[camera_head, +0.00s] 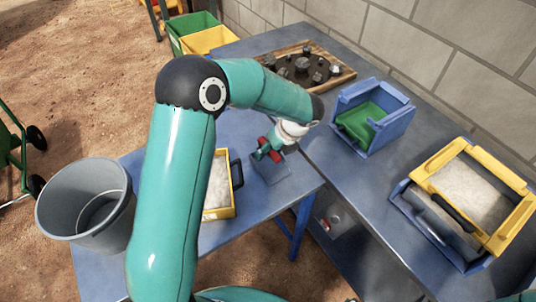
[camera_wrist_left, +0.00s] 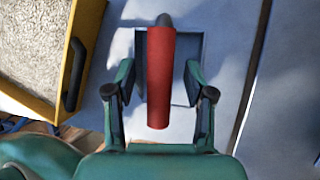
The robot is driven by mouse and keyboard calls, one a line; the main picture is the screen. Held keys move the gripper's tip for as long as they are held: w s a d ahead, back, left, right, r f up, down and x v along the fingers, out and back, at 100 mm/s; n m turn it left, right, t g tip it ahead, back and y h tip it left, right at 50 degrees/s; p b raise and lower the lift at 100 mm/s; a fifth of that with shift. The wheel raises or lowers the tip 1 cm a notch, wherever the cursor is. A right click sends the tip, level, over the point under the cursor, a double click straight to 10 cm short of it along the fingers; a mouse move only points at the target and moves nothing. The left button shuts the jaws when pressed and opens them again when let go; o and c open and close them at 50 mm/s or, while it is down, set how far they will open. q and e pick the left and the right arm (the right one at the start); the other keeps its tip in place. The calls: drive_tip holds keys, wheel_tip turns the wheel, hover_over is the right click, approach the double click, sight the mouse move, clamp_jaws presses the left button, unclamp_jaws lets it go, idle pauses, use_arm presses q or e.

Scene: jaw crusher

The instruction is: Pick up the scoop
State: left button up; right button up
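The scoop shows as a red handle (camera_wrist_left: 160,80) with a grey tip in the left wrist view. A flat dark square, seemingly its pan, lies around and behind it; how they join is hard to see. My left gripper (camera_wrist_left: 158,82) is open, with one finger on each side of the handle and a visible gap on both sides. In the head view the left gripper (camera_head: 267,152) is over the blue table, with a bit of the red handle (camera_head: 265,142) at its fingers and a grey-blue square (camera_head: 271,172) just below. My right gripper is not in view.
A yellow-rimmed box of pale powder (camera_head: 219,208) stands left of the gripper. A grey bucket (camera_head: 65,205) is at the left edge. A blue bin (camera_head: 388,128) with a green item, a yellow-framed tray (camera_head: 442,152) and a wooden board of dark stones (camera_head: 340,74) stand on the right-hand bench.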

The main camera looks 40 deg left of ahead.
use_arm(q)
clamp_jaws()
drive_tip(key=shift+r, duration=0.15)
